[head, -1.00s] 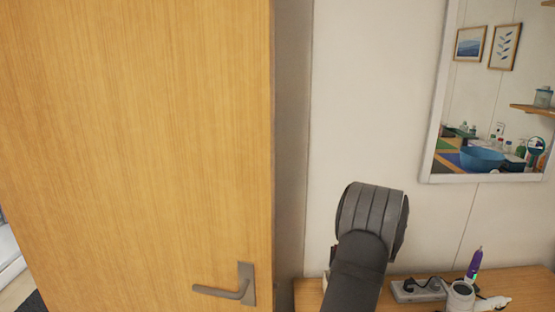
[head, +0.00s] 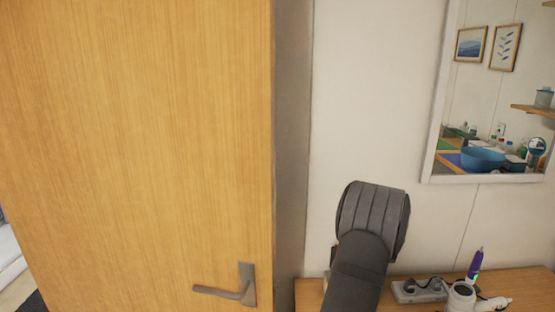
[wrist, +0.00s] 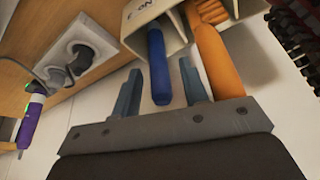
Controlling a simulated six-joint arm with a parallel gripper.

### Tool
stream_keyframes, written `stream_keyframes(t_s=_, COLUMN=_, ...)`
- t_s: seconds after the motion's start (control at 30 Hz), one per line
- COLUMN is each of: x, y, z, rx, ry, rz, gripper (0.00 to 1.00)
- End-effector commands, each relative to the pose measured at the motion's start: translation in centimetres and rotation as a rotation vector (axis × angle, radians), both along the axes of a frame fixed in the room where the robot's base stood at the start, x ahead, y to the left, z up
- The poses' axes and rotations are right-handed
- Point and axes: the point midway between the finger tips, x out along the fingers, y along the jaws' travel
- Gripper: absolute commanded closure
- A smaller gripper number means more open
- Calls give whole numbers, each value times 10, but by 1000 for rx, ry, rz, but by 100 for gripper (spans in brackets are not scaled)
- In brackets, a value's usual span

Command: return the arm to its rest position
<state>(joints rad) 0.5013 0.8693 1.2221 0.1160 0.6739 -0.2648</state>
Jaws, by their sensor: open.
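My gripper (wrist: 162,95) shows in the wrist view with its two blue-grey fingers spread apart. Nothing is held between the fingers. Behind them, a blue handle (wrist: 158,70) and an orange brush (wrist: 213,55) sit at a beige holder (wrist: 150,22); the blue handle appears in line with the gap, and I cannot tell how far off it is. In the head view my dark grey arm (head: 362,245) stands upright at the bottom middle, in front of the wall; the gripper is out of that view.
A wooden door (head: 140,150) with a lever handle (head: 232,287) fills the left. A wooden counter (head: 530,285) at lower right holds a power strip (head: 417,291), a purple item (head: 475,265) and a white cup (head: 461,296). A mirror (head: 432,150) hangs above. Dark bristly items (wrist: 300,30) show at the wrist view's right.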

Motion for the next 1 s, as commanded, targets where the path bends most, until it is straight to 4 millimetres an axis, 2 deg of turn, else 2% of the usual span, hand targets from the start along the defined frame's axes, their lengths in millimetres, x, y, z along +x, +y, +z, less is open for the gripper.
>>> stream_keyframes(t_s=0.03, x=-1, y=-1, z=18, rx=-7, ry=-12, rz=-1, gripper=60)
stream_keyframes(t_s=0.57, x=-39, y=12, z=111, rx=-6, ry=-11, rz=-1, gripper=60)
stream_keyframes(t_s=0.7, x=-29, y=9, z=79, rx=-2, ry=-4, rz=0, gripper=60)
stream_keyframes(t_s=1.0, x=-7, y=2, z=27, rx=-3, ry=-5, rz=0, gripper=60)
